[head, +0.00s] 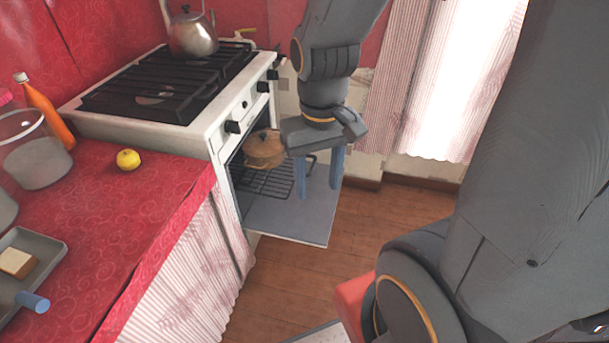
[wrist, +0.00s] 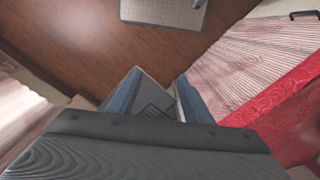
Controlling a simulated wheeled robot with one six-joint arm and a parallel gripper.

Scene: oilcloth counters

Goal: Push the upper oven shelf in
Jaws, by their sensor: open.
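The upper oven shelf is a dark wire rack (head: 268,182) in the open oven, above the lowered door (head: 290,217). A brown lidded pot (head: 264,150) sits at the rack's back part. The rack reaches out over the door, and its front end is partly hidden by my gripper. My gripper (head: 318,192) is open and empty, pointing down with blue fingers in front of the oven. In the head view its fingers overlap the rack's front end; I cannot tell whether they touch it. In the wrist view my gripper (wrist: 155,95) has a small patch of rack (wrist: 152,112) between its fingers.
The stove top (head: 165,88) carries a kettle (head: 193,33). Wooden floor (head: 370,225) is clear right of the door.

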